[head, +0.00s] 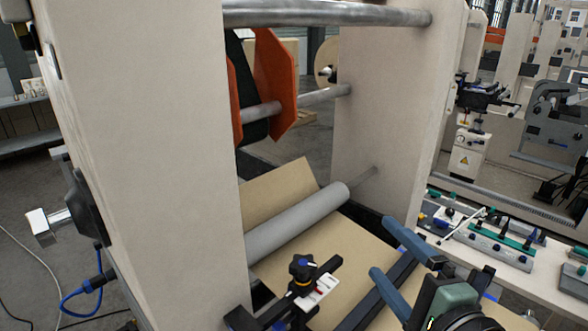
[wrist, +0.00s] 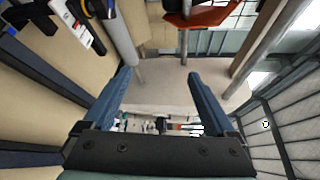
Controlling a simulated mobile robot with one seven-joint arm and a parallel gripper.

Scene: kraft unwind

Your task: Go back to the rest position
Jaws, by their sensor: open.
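My gripper (head: 381,246) is at the lower right of the head view, above the brown kraft web and right of the grey roller (head: 300,222). Its two blue fingers are apart, with nothing between them. In the wrist view the open fingers of my gripper (wrist: 160,73) point toward a pale machine side panel (wrist: 170,97). The kraft web (head: 345,262) runs under the roller and is partly hidden by my gripper and a dark bar.
Two tall beige frame panels (head: 145,150) (head: 385,110) stand either side of the roller, joined by a steel bar (head: 330,14) on top. A black knob clamp (head: 303,268) sits over the web. A bench with tools (head: 490,240) is at the right.

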